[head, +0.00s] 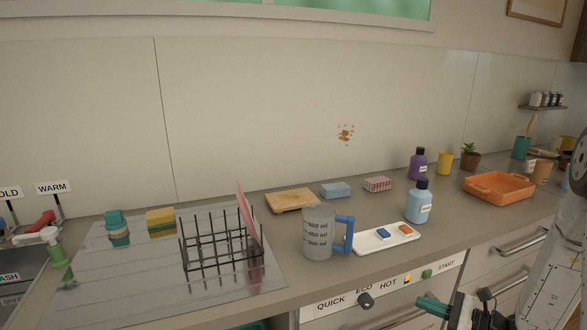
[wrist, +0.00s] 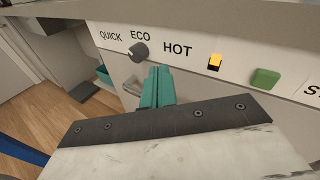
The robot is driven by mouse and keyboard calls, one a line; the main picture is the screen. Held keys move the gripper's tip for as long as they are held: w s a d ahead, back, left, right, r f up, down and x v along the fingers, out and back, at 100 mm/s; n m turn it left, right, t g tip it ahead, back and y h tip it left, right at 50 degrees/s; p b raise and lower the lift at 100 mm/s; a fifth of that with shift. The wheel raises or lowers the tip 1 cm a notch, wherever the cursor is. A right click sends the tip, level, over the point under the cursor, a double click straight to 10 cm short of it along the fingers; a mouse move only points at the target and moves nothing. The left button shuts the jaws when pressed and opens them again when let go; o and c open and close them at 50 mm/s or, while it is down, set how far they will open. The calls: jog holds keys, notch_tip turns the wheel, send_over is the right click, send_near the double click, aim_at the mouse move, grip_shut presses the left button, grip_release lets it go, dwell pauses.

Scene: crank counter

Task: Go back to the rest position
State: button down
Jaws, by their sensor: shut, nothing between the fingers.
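My gripper (head: 433,306) is at the lower right in the head view, in front of the counter's control panel. Its teal fingers are closed together and hold nothing. In the wrist view the gripper (wrist: 157,76) points at the panel, below and between the ECO and HOT labels. The dark knob (wrist: 139,51) is just left of the fingertips, apart from them as far as I can tell. An orange light (wrist: 215,62) shows right of HOT, and a green START button (wrist: 265,79) is further right; the button also shows in the head view (head: 427,273).
On the counter (head: 300,283) near the front edge stand a measuring jug (head: 319,236), a white tray (head: 372,243) with two small blocks, and a black wire rack (head: 221,252). An orange tray (head: 499,187) is at the right. A drawer handle (head: 521,242) sticks out right of the panel.

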jog(key=s+a+r+n+g+h, duration=0.2)
jog(key=s+a+r+n+g, duration=0.7)
jog(key=s+r+n+g, duration=0.5)
jog(key=s+r+n+t+h, duration=0.4)
jog(key=s+r+n+h, duration=0.5)
jog(key=s+r+h, duration=0.2)
jog(key=shift+s+d+r+n+t, duration=0.4)
jog(key=shift+s+r, duration=0.4)
jog(key=shift+s, duration=0.6)
dwell(1.7)
